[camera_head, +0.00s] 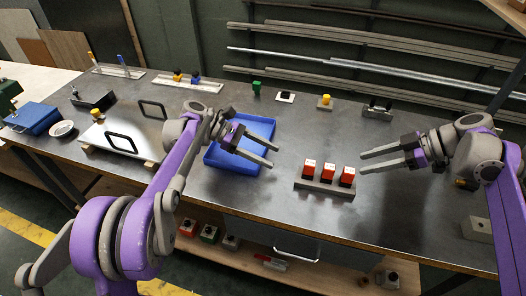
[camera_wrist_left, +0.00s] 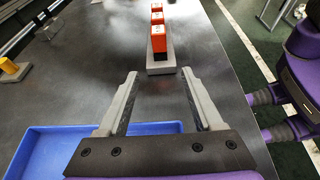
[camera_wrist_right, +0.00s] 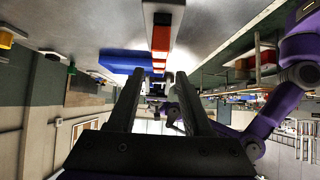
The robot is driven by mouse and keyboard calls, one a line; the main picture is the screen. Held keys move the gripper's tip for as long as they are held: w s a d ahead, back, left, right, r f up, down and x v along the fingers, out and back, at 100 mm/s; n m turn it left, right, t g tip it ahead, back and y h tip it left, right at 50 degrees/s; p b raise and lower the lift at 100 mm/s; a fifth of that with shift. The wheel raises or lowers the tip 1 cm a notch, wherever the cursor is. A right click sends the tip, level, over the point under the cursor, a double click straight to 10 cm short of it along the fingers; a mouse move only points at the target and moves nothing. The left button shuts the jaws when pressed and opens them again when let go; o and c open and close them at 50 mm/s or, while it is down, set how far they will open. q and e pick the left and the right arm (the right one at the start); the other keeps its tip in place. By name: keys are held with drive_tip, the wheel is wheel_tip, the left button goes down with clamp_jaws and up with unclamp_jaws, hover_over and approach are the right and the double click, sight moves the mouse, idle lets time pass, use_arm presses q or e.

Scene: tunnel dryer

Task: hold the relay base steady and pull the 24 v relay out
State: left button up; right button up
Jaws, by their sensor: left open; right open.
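The grey relay base (camera_head: 322,188) stands on the bench with three orange-red relays in a row: a left one (camera_head: 309,167), a middle one (camera_head: 327,170) and a right one (camera_head: 347,175). Their labels are too small to read, so I cannot tell which is 24 V. My left gripper (camera_head: 275,157) is open and empty, left of the base and apart from it. In the left wrist view the row (camera_wrist_left: 158,42) lies beyond its fingertips. My right gripper (camera_head: 363,162) is open and empty, to the right of the relays and apart. The relays also show in the right wrist view (camera_wrist_right: 161,38).
A blue tray (camera_head: 212,160) lies under and behind my left gripper. A metal plate with black handles (camera_head: 103,157) lies further left. A yellow-topped block (camera_head: 325,103) and a green part (camera_head: 257,88) stand at the back. The bench in front of the base is clear.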

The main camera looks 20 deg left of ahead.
sight(297, 174)
use_arm(q)
drive_tip(key=x, duration=1)
drive_tip(key=shift+a, duration=0.1)
clamp_jaws()
idle(0.3)
unclamp_jaws()
drive_tip(key=shift+a, duration=0.1)
